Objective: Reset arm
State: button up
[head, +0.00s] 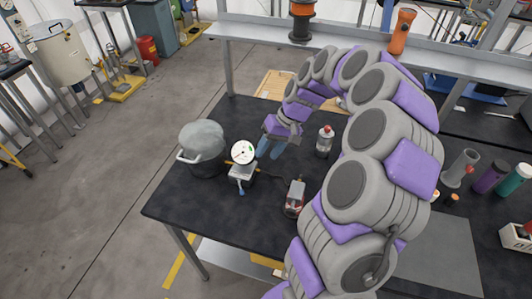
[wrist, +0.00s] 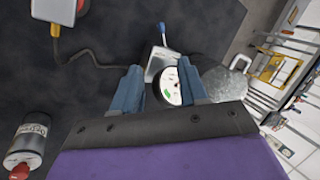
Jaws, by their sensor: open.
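My gripper (head: 270,148) is at the end of my grey and purple arm, above the black table (head: 165,208). In the wrist view the gripper (wrist: 158,85) has its two blue fingers apart. A round white gauge (head: 243,152) on a small metal box with a blue lever stands just left of the gripper in the head view. In the wrist view the gauge (wrist: 170,87) shows between the fingers, beyond them. I cannot tell whether the fingers touch it. No object is seen held.
A pot with a grey cover (head: 201,138) stands left of the gauge. Bottles (head: 490,177) stand at the right. A shelf (head: 270,33) runs behind. The table's front left is clear.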

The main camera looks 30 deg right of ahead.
jog(key=shift+a, duration=0.1)
jog(key=s+a+r+n+g+h, duration=0.25)
jog(key=s+a+r, duration=0.45)
jog(key=s+a, duration=0.45)
jog(key=s+a+f+h, duration=0.1)
jog(key=s+a+h, duration=0.1)
jog(key=s, duration=1.7)
jog(key=shift+s+f+h, duration=0.2)
jog(key=shift+s+h, duration=0.1)
jog(key=shift+h, duration=0.15)
jog(key=shift+d+m, duration=0.15)
jog(key=shift+m, duration=0.1)
